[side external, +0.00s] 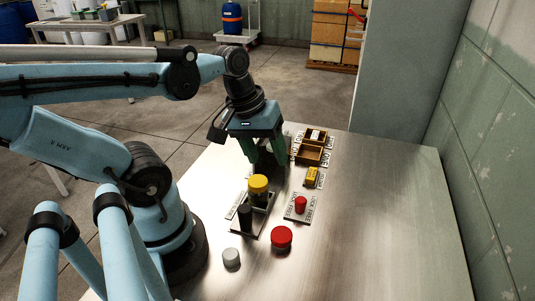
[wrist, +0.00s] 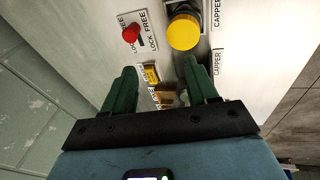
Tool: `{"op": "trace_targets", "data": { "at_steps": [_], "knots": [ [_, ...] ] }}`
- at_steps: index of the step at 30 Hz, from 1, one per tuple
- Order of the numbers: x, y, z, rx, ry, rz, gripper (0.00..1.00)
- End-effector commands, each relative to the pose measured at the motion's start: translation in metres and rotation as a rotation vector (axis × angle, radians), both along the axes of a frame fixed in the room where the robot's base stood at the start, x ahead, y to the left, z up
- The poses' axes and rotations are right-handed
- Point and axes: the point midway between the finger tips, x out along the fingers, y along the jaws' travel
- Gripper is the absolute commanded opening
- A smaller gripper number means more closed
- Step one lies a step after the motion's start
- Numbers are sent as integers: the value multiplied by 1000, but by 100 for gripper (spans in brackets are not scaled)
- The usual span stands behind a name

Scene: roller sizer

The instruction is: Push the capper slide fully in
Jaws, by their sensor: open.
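The capper (side external: 258,187) stands on the steel table as a yellow round top over a dark body, on a plate with a black upright post (side external: 245,217) at its near end. Its yellow top (wrist: 183,33) shows at the top of the wrist view beside labels reading CAPPER (wrist: 217,62). I cannot tell how far in the slide sits. My gripper (side external: 265,158) points down just behind the capper, with green fingers apart. In the wrist view the gripper (wrist: 160,75) is open, with no capper part between its fingers.
A red knob (side external: 300,204) stands on a plate labelled LOCK and FREE, right of the capper. A red button (side external: 281,237) and a grey cap (side external: 231,258) are nearer. A yellow block (side external: 312,177) and a wooden tray (side external: 310,155) lie behind. The table's right side is clear.

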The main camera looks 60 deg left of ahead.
Motion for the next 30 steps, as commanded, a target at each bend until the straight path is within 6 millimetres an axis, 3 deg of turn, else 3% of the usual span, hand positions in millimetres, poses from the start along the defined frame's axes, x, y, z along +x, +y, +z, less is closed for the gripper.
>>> {"op": "trace_targets", "data": {
  "at_steps": [4, 10, 17, 30],
  "knots": [
    [-37, 6, 5, -216, 217, 398, 58],
    [-64, 0, 17, -383, 412, 705, 58],
    [-70, -5, 13, -415, 457, 766, 58],
    [-69, -25, -37, -413, 454, 761, 58]
  ]
}}
